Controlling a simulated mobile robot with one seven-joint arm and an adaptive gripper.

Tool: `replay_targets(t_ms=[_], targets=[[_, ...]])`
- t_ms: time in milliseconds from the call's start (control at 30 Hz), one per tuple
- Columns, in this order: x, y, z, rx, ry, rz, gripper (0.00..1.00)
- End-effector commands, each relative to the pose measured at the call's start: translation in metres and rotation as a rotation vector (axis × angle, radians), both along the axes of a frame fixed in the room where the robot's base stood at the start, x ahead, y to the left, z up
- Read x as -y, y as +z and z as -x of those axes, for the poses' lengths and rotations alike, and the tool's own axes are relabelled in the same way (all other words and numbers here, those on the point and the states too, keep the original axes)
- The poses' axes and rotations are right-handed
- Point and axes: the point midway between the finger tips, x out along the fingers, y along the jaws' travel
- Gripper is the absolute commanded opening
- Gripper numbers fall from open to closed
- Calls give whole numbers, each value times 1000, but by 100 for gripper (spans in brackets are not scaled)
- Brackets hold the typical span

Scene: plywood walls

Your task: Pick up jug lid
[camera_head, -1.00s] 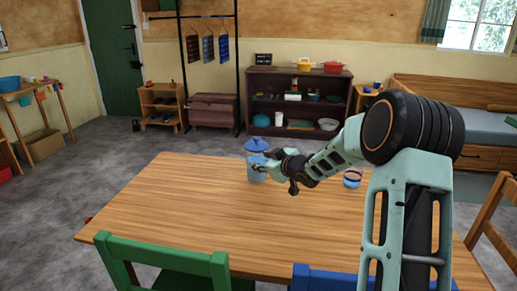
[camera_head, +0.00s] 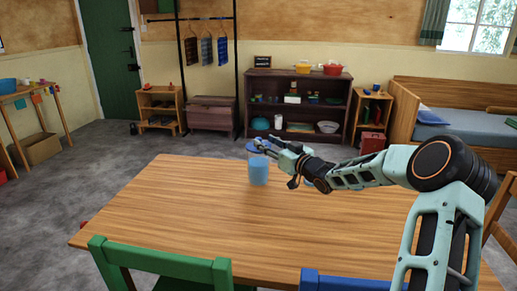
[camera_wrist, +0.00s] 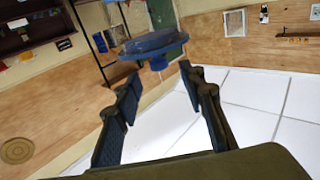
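The jug (camera_head: 258,172) is light blue and stands upright on the wooden table (camera_head: 190,215). Its darker blue lid (camera_head: 251,149) sits at the jug's top, partly hidden by my gripper (camera_head: 264,145). In the wrist view, which looks upside down, the lid (camera_wrist: 150,45) shows with its knob pointing down the picture. The knob lies near the fingertips of my gripper (camera_wrist: 160,72), roughly between them. The two fingers are apart and nothing is held. I cannot tell whether a finger touches the knob.
A green chair (camera_head: 160,262) and a blue chair (camera_head: 345,281) stand at the near table edge. The table's left half is bare. A dark shelf (camera_head: 297,108) stands against the back wall, well beyond the table. My arm reaches in from the right.

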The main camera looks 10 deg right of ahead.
Motion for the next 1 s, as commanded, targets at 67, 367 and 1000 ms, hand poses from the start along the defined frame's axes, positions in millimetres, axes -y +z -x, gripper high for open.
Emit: replay_targets(t_ms=[67, 367, 1000], targets=[[-4, -1, -6, 1, 2, -2, 37], [-21, -2, -40, 0, 1, 1, 37], [-23, -1, -45, 0, 0, 1, 3]])
